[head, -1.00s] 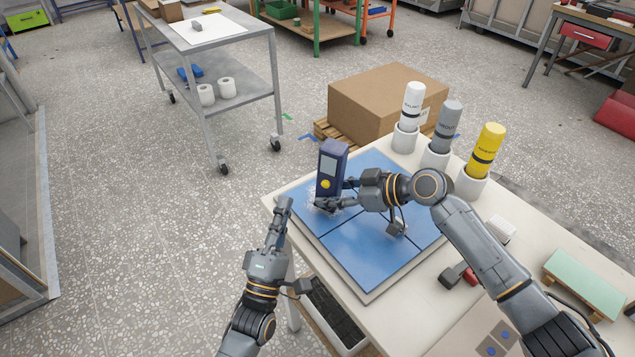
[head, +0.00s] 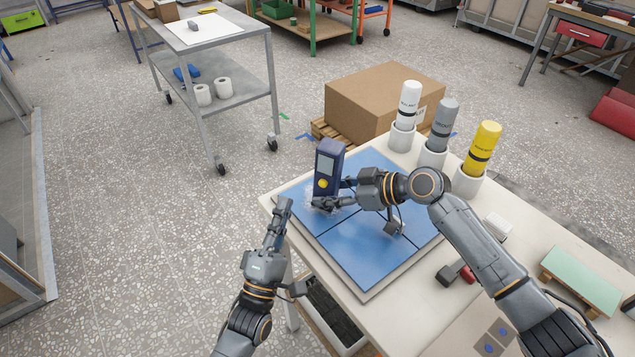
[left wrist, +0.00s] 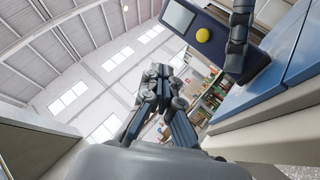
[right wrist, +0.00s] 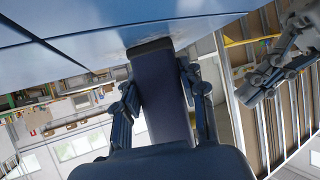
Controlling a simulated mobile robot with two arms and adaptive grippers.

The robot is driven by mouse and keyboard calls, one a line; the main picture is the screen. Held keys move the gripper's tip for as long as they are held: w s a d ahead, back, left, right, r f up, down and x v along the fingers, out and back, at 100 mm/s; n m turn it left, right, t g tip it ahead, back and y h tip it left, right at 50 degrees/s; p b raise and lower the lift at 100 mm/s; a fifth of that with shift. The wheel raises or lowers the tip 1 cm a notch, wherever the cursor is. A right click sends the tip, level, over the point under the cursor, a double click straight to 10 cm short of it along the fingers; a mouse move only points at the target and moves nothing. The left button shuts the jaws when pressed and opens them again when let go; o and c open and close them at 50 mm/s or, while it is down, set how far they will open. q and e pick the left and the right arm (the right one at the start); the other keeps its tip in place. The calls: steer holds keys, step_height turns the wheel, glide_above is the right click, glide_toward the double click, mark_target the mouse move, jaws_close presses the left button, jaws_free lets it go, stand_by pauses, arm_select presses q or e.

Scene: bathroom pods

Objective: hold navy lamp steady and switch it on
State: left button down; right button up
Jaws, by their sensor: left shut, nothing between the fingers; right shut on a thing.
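The navy lamp (head: 328,170) stands upright on the blue tiled board (head: 356,252), with a grey panel and a round yellow button (head: 323,184) on its front. My right gripper (head: 332,194) is shut on the lamp's lower part from the right. In the right wrist view the lamp (right wrist: 165,100) lies between the two fingers. My left gripper (head: 285,205) is shut and empty, apart from the lamp, to its left and nearer, just off the table's edge. The left wrist view shows its closed fingers (left wrist: 160,85) and the lamp's yellow button (left wrist: 203,35) to the upper right.
White, grey and yellow tubes (head: 484,148) stand in holders along the table's far side. A cardboard box (head: 380,100) is behind the table. A red and dark tool (head: 457,273) and a green-topped stand (head: 582,280) lie to the right. Open floor is at left.

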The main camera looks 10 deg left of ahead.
mark_target(323, 183)
steer(key=shift+f, duration=0.15)
arm_select(q)
steer(key=s+d+m+g+h, duration=0.1)
steer(key=h, duration=0.3)
steer(key=s+m+g+h, duration=0.2)
steer(key=h, duration=0.2)
steer(key=s+d+m+g+h, duration=0.1)
steer(key=s+m+h, duration=0.1)
steer(key=h, duration=0.2)
steer(key=shift+s+d+r, duration=0.1)
steer(key=shift+d, duration=0.25)
steer(key=shift+w+d, duration=0.4)
steer(key=shift+w, duration=1.05)
steer(key=shift+w+d, duration=0.4)
steer(key=shift+w, duration=1)
steer(key=shift+w+d, duration=0.4)
steer(key=shift+w, duration=1.05)
steer(key=shift+w+d, duration=0.1)
steer(key=shift+w, duration=0.2)
arm_select(e)
steer(key=shift+s, duration=0.1)
